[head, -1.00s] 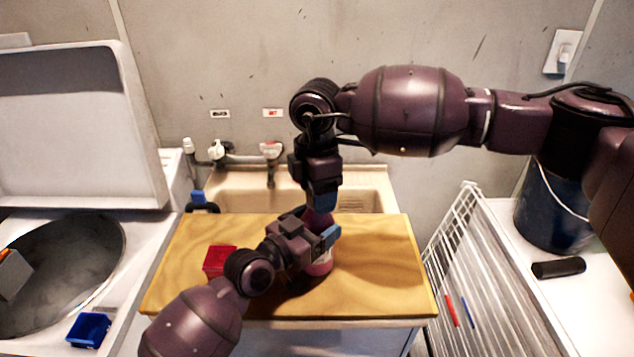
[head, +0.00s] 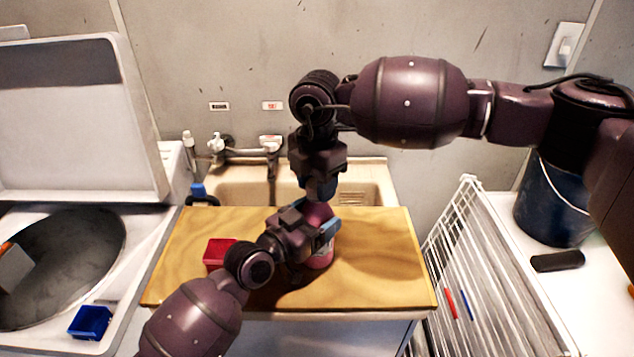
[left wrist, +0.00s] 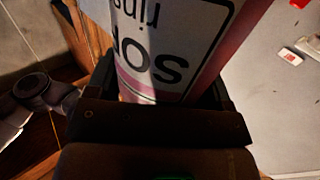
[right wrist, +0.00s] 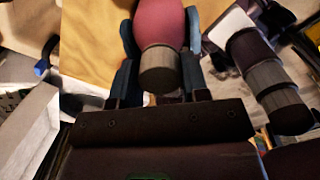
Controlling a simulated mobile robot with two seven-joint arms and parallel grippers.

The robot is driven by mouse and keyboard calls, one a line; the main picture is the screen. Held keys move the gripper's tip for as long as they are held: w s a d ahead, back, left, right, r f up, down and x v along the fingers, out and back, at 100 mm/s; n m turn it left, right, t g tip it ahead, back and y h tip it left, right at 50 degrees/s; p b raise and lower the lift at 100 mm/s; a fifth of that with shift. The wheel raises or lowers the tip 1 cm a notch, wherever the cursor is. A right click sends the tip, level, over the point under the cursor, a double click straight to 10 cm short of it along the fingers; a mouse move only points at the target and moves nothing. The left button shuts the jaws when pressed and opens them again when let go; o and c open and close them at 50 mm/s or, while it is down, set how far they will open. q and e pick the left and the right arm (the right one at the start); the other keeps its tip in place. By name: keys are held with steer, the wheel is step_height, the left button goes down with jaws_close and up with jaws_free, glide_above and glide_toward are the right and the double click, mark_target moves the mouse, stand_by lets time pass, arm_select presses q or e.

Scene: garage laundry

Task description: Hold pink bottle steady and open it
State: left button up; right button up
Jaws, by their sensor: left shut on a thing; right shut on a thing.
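The pink bottle (head: 321,260) stands upright on the wooden board (head: 385,270), partly hidden by my grippers. My left gripper (head: 322,236) is shut around its body from the left. The left wrist view shows the bottle's printed label (left wrist: 165,45) close up between the fingers. My right gripper (head: 320,192) points down from above and is shut at the bottle's top. In the right wrist view the grey-brown cap (right wrist: 160,68) is between the blue fingers, with the pink shoulder (right wrist: 160,22) beyond it. I cannot see a gap between cap and bottle.
A red box (head: 217,252) sits on the board left of the bottle, close to my left wrist. A sink (head: 250,203) with taps is behind the board. A white wire rack (head: 470,260) stands at right, and a blue box (head: 90,323) lies at left.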

steer(key=n, duration=3.3)
steer(key=shift+r+n, duration=0.1)
steer(key=shift+n, duration=0.3)
steer(key=n, duration=0.5)
steer(key=shift+n, duration=0.3)
steer(key=n, duration=0.5)
steer(key=shift+n, duration=0.3)
steer(key=n, duration=0.4)
steer(key=shift+n, duration=0.4)
